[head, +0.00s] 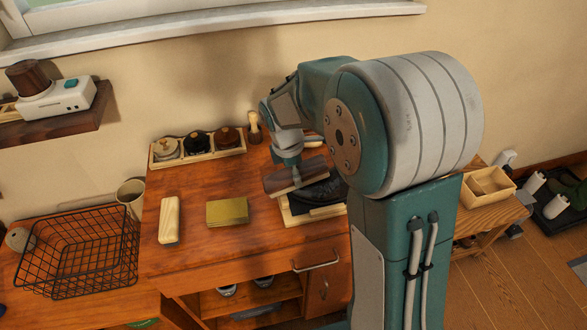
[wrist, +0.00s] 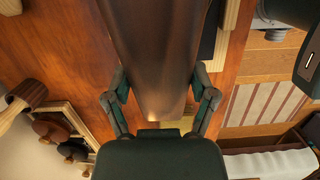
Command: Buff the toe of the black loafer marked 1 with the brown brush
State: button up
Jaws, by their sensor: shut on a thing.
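My gripper (head: 288,166) points down over the wooden table and is shut on the brown brush (head: 297,178). In the wrist view, the brush's long brown body (wrist: 155,60) fills the space between the two fingers (wrist: 163,100). The black loafer (head: 322,194) sits on a pale wooden stand (head: 291,217) just below and to the right of the brush. The brush overlaps part of the shoe in the head view; I cannot tell whether they touch. My arm hides the loafer's right side, and no number mark can be read.
A tray of round tins (head: 197,148) and a wooden-handled brush (head: 254,128) stand at the back. A black wire basket (head: 80,255) is at far left. Table room is clear between these.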

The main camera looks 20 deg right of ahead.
jog(key=shift+s+f, duration=0.1)
jog(key=shift+s, duration=1.05)
jog(key=shift+w, duration=2)
jog(key=shift+s, duration=2)
jog(key=shift+w, duration=2)
jog(key=shift+s+f, duration=0.1)
jog(key=shift+s, duration=1.95)
jog(key=shift+w, duration=2.05)
jog(key=shift+s+r, duration=0.2)
jog(key=shift+s, duration=0.1)
jog(key=shift+s+f, duration=0.15)
jog(key=shift+s, duration=1.6)
jog(key=shift+w, duration=2)
jog(key=shift+s, duration=1.95)
jog(key=shift+w+r, duration=0.2)
jog(key=shift+w, duration=1.8)
